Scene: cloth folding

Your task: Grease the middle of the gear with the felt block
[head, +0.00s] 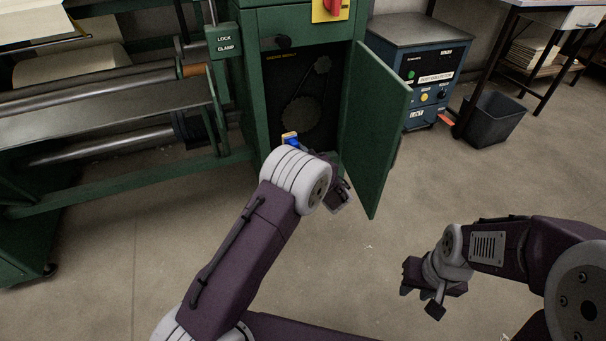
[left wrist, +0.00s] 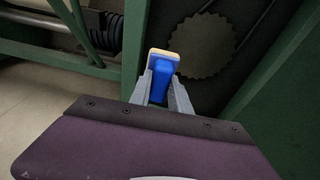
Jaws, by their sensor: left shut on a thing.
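The felt block (left wrist: 162,63) has a blue body and a pale, yellowish pad at its far end. My left gripper (left wrist: 161,82) is shut on the blue body. In the head view the block (head: 291,139) shows just beyond my left wrist, which hides most of that gripper. The large toothed gear (head: 302,115) is on the dark back wall inside the open green cabinet. My right gripper (head: 422,291) is low at the right, fingers apart and empty.
The cabinet door (head: 380,135) stands open on the right. A smaller gear (head: 322,65) is above the large one. A machine with rollers (head: 110,88) is at the left. The floor between is clear.

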